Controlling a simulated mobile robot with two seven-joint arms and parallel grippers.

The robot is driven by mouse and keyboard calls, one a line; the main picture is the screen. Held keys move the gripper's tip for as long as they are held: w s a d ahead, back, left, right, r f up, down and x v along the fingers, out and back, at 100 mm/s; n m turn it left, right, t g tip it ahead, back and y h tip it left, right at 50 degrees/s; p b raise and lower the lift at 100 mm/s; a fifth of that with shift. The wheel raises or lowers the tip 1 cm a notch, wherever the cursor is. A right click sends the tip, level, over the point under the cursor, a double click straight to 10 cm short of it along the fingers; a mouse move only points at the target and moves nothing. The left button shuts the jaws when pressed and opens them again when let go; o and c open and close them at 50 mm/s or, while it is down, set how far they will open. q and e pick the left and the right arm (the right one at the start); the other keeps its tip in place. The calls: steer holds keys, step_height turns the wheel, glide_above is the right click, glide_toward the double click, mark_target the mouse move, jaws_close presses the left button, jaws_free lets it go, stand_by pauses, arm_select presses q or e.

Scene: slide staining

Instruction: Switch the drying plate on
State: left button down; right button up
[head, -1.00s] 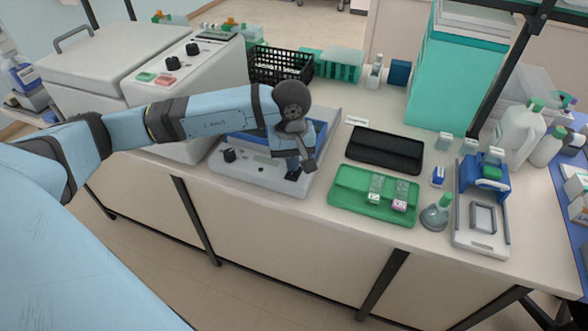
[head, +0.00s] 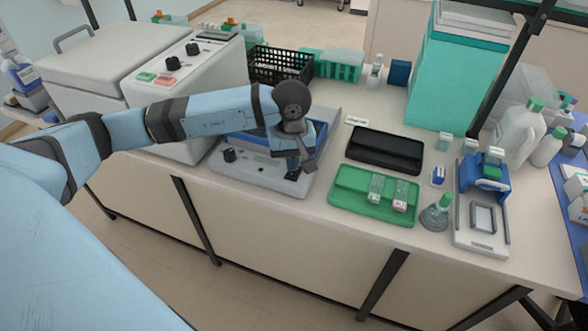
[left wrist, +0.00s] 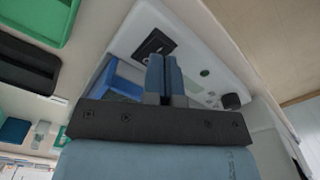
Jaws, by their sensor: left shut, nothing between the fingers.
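The drying plate (head: 228,164) is a light grey box with a blue top area (head: 321,135), a dark knob (head: 229,155) at its front left and small controls on its front. In the left wrist view its panel (left wrist: 207,50) shows a black switch (left wrist: 154,43), and the knob (left wrist: 231,101) is at the right. My left gripper (head: 293,175) is shut and empty, pointing down at the front right of the plate. In the left wrist view its fingertips (left wrist: 163,58) are right beside the switch. I cannot tell whether they touch it. My right gripper is not in view.
A green tray (head: 346,208) with two slide holders lies right of the plate, with a black tray (head: 385,150) behind it. A large grey machine (head: 190,80) stands to the left. A black basket (head: 281,66) is behind.

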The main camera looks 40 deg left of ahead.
arm_select(q)
steer(key=shift+f+b, duration=1.3)
steer(key=shift+f, duration=0.05)
stand_by(0.7)
steer(key=shift+r, duration=0.15)
steer(key=shift+r+p, duration=0.55)
steer(key=shift+r, duration=0.4)
steer(key=shift+r+p, duration=0.85)
steer(key=shift+r, duration=1.6)
steer(key=shift+f, duration=0.1)
